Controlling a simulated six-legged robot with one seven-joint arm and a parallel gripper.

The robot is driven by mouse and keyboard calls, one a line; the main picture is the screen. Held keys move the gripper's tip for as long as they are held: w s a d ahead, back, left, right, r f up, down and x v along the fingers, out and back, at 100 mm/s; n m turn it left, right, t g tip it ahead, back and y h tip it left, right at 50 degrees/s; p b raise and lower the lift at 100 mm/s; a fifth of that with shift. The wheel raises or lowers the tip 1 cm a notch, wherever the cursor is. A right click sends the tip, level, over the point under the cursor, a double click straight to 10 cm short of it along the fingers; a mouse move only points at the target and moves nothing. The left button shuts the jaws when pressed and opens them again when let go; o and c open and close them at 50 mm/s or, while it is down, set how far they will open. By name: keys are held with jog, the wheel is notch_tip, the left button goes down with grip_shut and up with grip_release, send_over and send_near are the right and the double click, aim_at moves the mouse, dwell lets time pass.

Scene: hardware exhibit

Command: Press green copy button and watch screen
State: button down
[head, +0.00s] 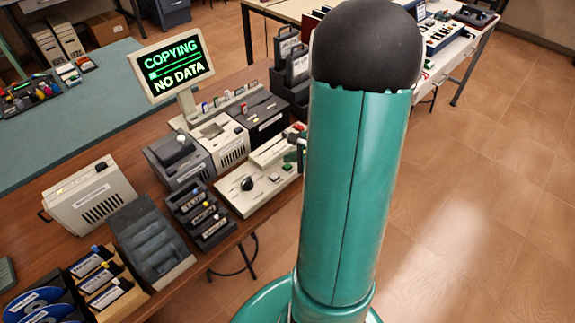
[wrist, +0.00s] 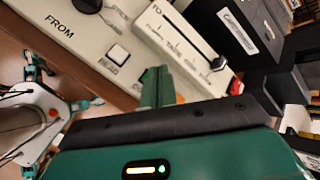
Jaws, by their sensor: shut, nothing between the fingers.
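The screen (head: 172,68) stands on a post behind the machines and reads "COPYING" above a bar and "NO DATA" in green letters. The cream control panel (head: 244,198) lies at the table's front edge with a black knob and small buttons. In the wrist view the panel (wrist: 84,47) shows the "FROM" knob, a white button and a "TO" slider. My gripper (wrist: 157,77) is shut and empty, its green fingertips over the panel right of the white button. In the head view my arm hides most of the gripper.
Grey and cream drive units (head: 181,160) crowd the table behind the panel. A dark rack of cartridges (head: 202,215) stands at its left, with a disk tray (head: 100,285) farther left. Floor at the right is clear.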

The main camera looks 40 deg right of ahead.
jog(key=shift+r, duration=0.15)
notch_tip(320, 180, up, 5)
jog(key=shift+f, duration=0.15)
dwell(0.5)
dwell(0.7)
jog(key=a+r+n+g+y, duration=0.1)
jog(key=a+r+n, duration=0.35)
jog(key=a, duration=0.35)
jog(key=a+r+n+g+y, duration=0.1)
jog(key=a+r+n+g, duration=0.1)
jog(key=a+r+n, duration=0.5)
jog(key=s+a+r+n+h, duration=0.2)
jog(key=s+a+n, duration=0.2)
jog(key=a+n, duration=0.2)
jog(key=s+a+r+n+h, duration=0.2)
jog(key=s+a+r+n, duration=0.1)
jog(key=s+a+n, duration=0.2)
jog(key=shift+s+a+r+n, duration=0.35)
jog(key=shift+a+n, duration=0.35)
jog(key=shift+n, duration=0.25)
